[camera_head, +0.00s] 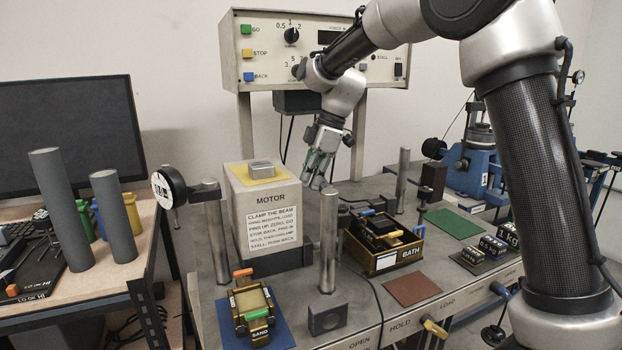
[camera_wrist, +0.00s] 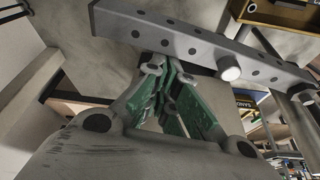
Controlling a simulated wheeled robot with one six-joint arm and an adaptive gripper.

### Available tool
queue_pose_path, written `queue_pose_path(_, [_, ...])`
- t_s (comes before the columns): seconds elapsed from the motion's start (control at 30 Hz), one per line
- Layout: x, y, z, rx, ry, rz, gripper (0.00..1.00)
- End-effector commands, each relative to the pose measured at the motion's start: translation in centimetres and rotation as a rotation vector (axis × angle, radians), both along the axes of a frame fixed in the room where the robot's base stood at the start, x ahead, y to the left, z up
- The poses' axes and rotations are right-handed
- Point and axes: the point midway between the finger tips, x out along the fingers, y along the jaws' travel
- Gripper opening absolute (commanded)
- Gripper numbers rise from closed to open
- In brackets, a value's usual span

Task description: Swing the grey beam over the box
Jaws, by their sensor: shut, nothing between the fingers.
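The grey beam (camera_wrist: 200,43), a bar with a row of holes, runs slantwise across the upper part of the wrist view. I cannot make it out clearly in the head view, where the motor housing and posts stand in front of that area. My gripper (camera_head: 316,180) points down behind the motor housing. In the wrist view my gripper (camera_wrist: 167,68) has its green fingers shut and empty, just below the beam; I cannot tell if they touch it. A brown box marked BATH (camera_head: 398,259) stands right of the posts.
The motor housing (camera_head: 275,213) and a metal post (camera_head: 328,243) stand in front of my gripper. Another post (camera_head: 402,180) stands to the right. A control panel (camera_head: 262,48) is behind. A brown mat (camera_head: 412,289) and a green mat (camera_head: 454,223) lie bare on the bench.

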Motion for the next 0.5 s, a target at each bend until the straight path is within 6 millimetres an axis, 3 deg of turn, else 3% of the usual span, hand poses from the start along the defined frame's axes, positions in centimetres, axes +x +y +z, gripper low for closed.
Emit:
queue_pose_path(0.27, [0.3,-1.3,0.0,0.000,0.000,-0.079,0.00])
queue_pose_path(0.5, [0.8,-4.1,0.1,-0.001,-0.001,-0.259,0.00])
